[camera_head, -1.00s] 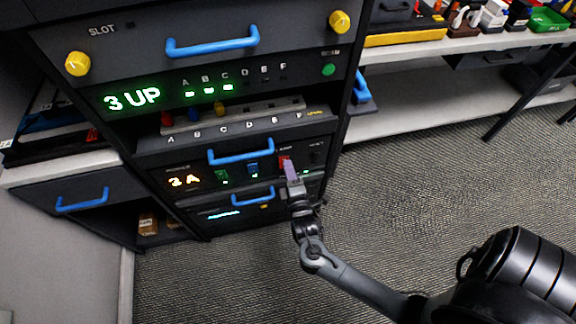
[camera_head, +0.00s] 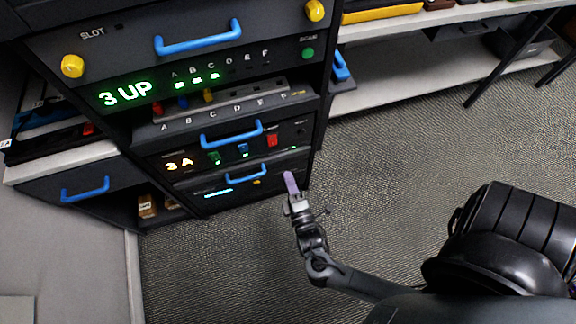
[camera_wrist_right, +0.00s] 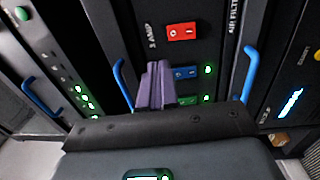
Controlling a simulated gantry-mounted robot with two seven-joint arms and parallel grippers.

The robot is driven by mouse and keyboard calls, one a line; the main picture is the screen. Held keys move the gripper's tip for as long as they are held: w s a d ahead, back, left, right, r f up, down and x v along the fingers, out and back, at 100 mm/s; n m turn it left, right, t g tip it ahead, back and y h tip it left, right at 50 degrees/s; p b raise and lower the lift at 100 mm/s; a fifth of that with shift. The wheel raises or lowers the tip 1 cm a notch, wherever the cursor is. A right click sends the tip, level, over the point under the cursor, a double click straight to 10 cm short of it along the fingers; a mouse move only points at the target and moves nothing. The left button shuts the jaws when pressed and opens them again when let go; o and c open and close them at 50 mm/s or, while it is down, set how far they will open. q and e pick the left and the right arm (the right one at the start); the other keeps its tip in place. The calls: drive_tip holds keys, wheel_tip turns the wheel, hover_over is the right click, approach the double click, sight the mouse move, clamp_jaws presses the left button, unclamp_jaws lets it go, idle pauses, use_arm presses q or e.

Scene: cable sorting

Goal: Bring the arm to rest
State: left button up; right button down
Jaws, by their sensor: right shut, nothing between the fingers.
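My right gripper (camera_head: 291,184) has purple fingers, shut and empty. It is in front of the lower right part of the dark equipment rack (camera_head: 318,130), beside the lowest drawer, apart from the panel. In the right wrist view the shut fingers (camera_wrist_right: 155,85) overlap the switch panel in the picture. That panel carries a red switch (camera_head: 272,140), a blue switch (camera_head: 243,151) and a green switch (camera_head: 215,158); its display (camera_head: 180,163) reads 3 A. The red switch also shows in the wrist view (camera_wrist_right: 182,32). My left gripper is not in view.
Blue handles (camera_head: 232,134) stick out from the rack's drawers. The upper display (camera_head: 125,96) reads 3 UP in green. A pale shelf (camera_head: 400,100) with a yellow item (camera_head: 383,13) above runs along the back right. The carpet (camera_head: 400,180) right of the rack is clear.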

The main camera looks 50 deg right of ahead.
idle(0.4)
wheel_tip(320, 180, up, 15)
drive_tip(key=w+m+g+y+p, duration=0.25)
drive_tip(key=y+p, duration=0.35)
drive_tip(key=p, duration=0.4)
drive_tip(key=s+a+m+g+y, duration=0.45)
drive_tip(key=s+m+g, duration=0.25)
drive_tip(key=s+g, duration=0.45)
wheel_tip(320, 180, up, 38)
drive_tip(key=s+t+p, duration=0.1)
drive_tip(key=p, duration=3.7)
drive_tip(key=shift+s+a+h+p, duration=0.15)
drive_tip(key=shift+a+h+p, duration=0.15)
drive_tip(key=shift+h+p, duration=0.1)
